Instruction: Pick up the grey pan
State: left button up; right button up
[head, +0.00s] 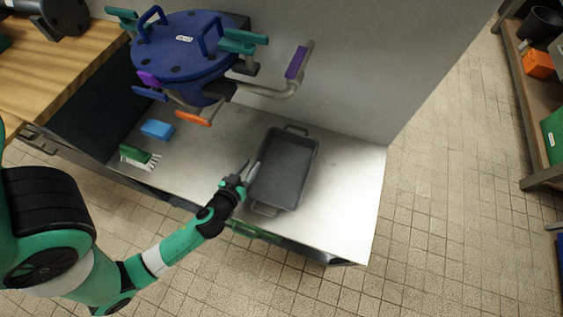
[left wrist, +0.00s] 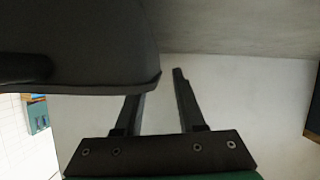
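The grey pan (head: 284,168) is a deep rectangular dish with a handle at each end. It lies on the light metal worktop (head: 345,190), and it looks empty. My left gripper (head: 249,170) is open at the pan's left long side, close to its rim. In the left wrist view the pan (left wrist: 75,45) fills the upper left as a dark shape. It hides the tip of one finger of the left gripper (left wrist: 163,95), while the other finger stands clear of it. I cannot tell whether either finger touches the pan. My right gripper is not in view.
A blue flanged valve body (head: 183,50) with coloured handles stands behind and left of the pan. A blue sponge (head: 157,130) and a green brush (head: 140,157) lie on the worktop's left. A grey wall (head: 350,60) rises behind. The worktop right of the pan is clear.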

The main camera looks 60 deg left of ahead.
aim_at(257, 159)
pick_arm(q)
jog(key=x, duration=0.4)
jog(key=shift+w+d+r, duration=0.1)
jog(key=shift+w, duration=0.15)
jog(key=shift+s, duration=0.1)
jog(key=shift+c, duration=0.5)
grip_shut()
dwell(0.4)
